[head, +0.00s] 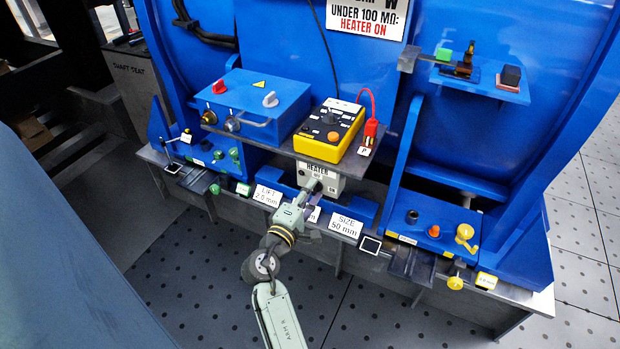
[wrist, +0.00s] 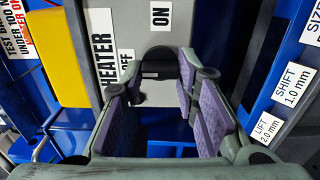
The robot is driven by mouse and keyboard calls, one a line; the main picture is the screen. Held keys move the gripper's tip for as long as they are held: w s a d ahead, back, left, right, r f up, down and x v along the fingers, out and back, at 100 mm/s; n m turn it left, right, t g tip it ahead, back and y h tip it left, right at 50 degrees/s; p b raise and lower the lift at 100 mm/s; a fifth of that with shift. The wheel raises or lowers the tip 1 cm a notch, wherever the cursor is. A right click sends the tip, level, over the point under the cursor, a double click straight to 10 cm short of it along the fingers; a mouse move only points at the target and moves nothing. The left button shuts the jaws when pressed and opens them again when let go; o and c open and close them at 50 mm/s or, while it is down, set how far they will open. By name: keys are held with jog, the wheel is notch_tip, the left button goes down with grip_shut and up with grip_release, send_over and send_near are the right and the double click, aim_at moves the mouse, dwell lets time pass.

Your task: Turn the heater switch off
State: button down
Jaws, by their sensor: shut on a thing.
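The heater box (head: 319,172) is a pale grey box labelled HEATER, under the shelf on the blue motor. In the wrist view its grey face (wrist: 125,32) fills the upper middle, with the words HEATER, ON and a partly covered OFF. The heater switch (wrist: 163,56) is a dark knob on that face, between my fingertips. My gripper (head: 313,188) reaches the front of the box from below. In the wrist view my gripper (wrist: 160,78) has its purple-padded fingers on either side of the switch, shut on it. The switch is hidden in the head view, and its exact setting cannot be told.
A yellow tester (head: 332,131) and a blue box (head: 254,108) with knobs stand on the shelf above. LIFT and SIZE plates (head: 347,225) line the front ledge close to my arm. Open floor (head: 180,280) lies in front.

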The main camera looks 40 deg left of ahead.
jog(key=c, duration=1.2)
grip_release()
jog(key=shift+c, duration=0.2)
jog(key=shift+s, duration=0.1)
jog(key=v, duration=1.1)
jog(key=shift+s+d, duration=0.2)
jog(key=shift+s, duration=0.2)
